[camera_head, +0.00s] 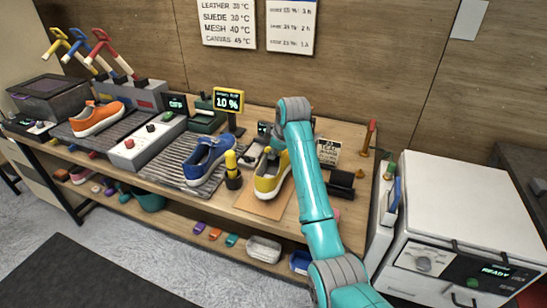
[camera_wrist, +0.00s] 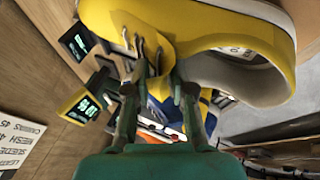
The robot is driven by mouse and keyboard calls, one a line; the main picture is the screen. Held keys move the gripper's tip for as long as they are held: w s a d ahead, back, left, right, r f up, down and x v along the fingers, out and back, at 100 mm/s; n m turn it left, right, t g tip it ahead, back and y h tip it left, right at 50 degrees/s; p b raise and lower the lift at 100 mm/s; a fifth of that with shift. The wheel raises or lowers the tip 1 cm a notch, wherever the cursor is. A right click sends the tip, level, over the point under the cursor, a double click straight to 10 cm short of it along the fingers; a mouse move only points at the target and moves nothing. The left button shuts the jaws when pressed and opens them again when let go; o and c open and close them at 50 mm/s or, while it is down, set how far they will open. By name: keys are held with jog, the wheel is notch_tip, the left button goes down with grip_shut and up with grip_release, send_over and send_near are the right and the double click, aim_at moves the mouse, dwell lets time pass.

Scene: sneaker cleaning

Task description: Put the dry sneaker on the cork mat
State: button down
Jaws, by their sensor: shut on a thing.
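A yellow sneaker (camera_head: 268,183) with a pale sole is at the tan cork mat (camera_head: 247,205) near the table's front edge. I cannot tell whether its sole touches the mat or hangs just above it. My gripper (camera_head: 275,153) comes down from above at the sneaker's far end and is shut on it. In the wrist view my gripper (camera_wrist: 160,85) has its fingers at the edge of the yellow upper (camera_wrist: 225,22), by the laces.
A blue sneaker (camera_head: 208,160) stands on a ribbed grey mat to the left, with a yellow-topped black object (camera_head: 232,170) between the two sneakers. An orange sneaker (camera_head: 97,118) is farther left. A display (camera_head: 228,101) reads 10 %. A white machine (camera_head: 470,220) stands at the right.

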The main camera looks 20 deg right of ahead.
jog(key=shift+f, duration=1.3)
jog(key=c, duration=1)
grip_release()
jog(key=shift+f, duration=0.1)
jog(key=v, duration=1.2)
